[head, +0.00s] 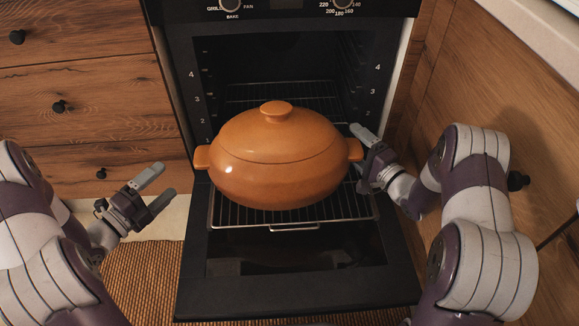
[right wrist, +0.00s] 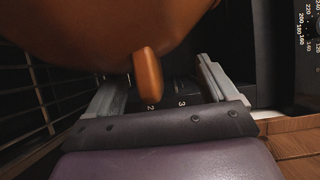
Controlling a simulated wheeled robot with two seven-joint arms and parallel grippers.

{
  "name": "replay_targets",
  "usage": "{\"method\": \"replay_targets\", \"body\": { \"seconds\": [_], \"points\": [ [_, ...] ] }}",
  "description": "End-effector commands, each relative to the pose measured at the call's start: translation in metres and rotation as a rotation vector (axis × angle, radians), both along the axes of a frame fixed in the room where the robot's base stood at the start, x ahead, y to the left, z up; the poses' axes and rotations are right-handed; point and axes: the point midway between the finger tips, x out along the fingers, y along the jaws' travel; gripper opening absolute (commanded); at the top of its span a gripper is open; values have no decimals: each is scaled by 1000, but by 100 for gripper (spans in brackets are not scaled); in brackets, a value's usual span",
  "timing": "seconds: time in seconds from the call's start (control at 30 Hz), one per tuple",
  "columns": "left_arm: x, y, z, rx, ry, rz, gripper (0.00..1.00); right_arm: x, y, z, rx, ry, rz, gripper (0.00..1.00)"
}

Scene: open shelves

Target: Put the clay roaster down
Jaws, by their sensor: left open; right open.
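The orange clay roaster (head: 275,175) with its lid on sits upright on the pulled-out wire rack (head: 235,218) of the open oven. My right gripper (head: 362,155) is open at the roaster's right handle (head: 355,149). In the right wrist view the handle (right wrist: 148,75) lies between the two spread fingers (right wrist: 160,85), and the roaster's body (right wrist: 120,30) fills the upper left. My left gripper (head: 158,190) is open and empty, left of the roaster and apart from its left handle (head: 202,157). The roaster hides the middle of the rack.
The oven door (head: 300,290) is folded down below the rack. Wooden drawers (head: 85,95) stand to the left and a wooden cabinet (head: 500,80) to the right. A woven brown rug (head: 150,275) lies on the floor. The oven cavity (head: 280,70) behind the roaster is empty apart from racks.

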Motion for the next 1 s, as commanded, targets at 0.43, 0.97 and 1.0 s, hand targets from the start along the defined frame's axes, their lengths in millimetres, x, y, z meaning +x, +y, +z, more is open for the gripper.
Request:
{"method": "replay_targets", "body": {
  "seconds": [0.43, 0.97, 1.0],
  "points": [
    [0, 0, 0, 0, 0, 0, 87, 0, 0, 4, 0, 1, 1, 88],
    [0, 0, 0, 0, 0, 0, 87, 0, 0, 100, 0, -2, 0, 88],
    [0, 0, 0, 0, 0, 0, 87, 0, 0, 101, 0, -2, 0, 88]
  ]
}}
